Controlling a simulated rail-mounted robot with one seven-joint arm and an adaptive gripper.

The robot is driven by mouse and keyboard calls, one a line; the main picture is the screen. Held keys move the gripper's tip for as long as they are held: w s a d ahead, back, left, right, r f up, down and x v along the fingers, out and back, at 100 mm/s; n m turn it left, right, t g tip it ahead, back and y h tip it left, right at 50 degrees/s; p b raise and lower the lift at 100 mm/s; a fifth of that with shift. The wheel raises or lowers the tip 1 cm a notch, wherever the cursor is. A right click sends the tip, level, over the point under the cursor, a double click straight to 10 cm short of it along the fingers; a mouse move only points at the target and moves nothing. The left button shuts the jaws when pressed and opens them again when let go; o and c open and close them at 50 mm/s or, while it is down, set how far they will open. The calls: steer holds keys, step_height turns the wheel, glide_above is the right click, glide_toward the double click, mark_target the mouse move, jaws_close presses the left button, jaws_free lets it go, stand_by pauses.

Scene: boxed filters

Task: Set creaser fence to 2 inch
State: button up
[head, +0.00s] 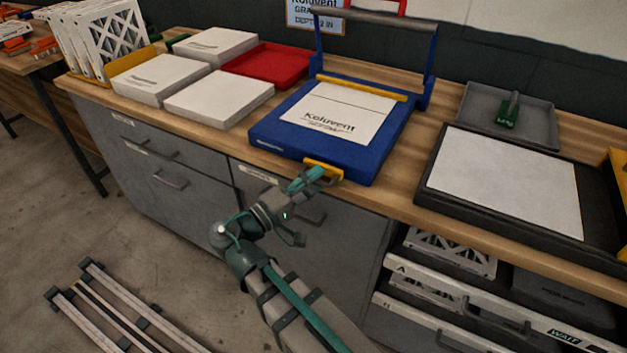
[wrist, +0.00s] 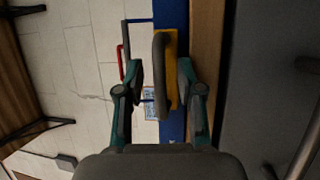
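The creaser (head: 275,137) is a blue-based device on the bench, with a raised blue frame and dark bar at its back. A white sheet printed "Koluvent" (head: 338,112) lies on it. A yellow fence bar (head: 362,87) runs across behind the sheet. A yellow tab (head: 323,169) sits at the creaser's front edge. My gripper (head: 312,177) is at this tab. In the wrist view my gripper (wrist: 162,80) is open, its fingers either side of a yellow part (wrist: 171,70) with a dark grip (wrist: 159,75). A gap shows at the left finger; contact on the right is unclear.
A sign (head: 316,15) behind the creaser reads partly "2 IN". White boxes (head: 220,97) and a red tray (head: 268,64) stand left. A grey tray (head: 535,120) with a green tool (head: 508,112) and a black-framed white board (head: 505,178) are right. An open drawer (head: 470,300) is below.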

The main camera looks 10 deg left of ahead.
steer(key=shift+c, duration=0.3)
jaws_close()
steer(key=s, duration=0.2)
steer(key=s+a, duration=0.1)
steer(key=s, duration=0.2)
steer(key=shift+a, duration=0.15)
steer(key=shift+o, duration=0.3)
jaws_free()
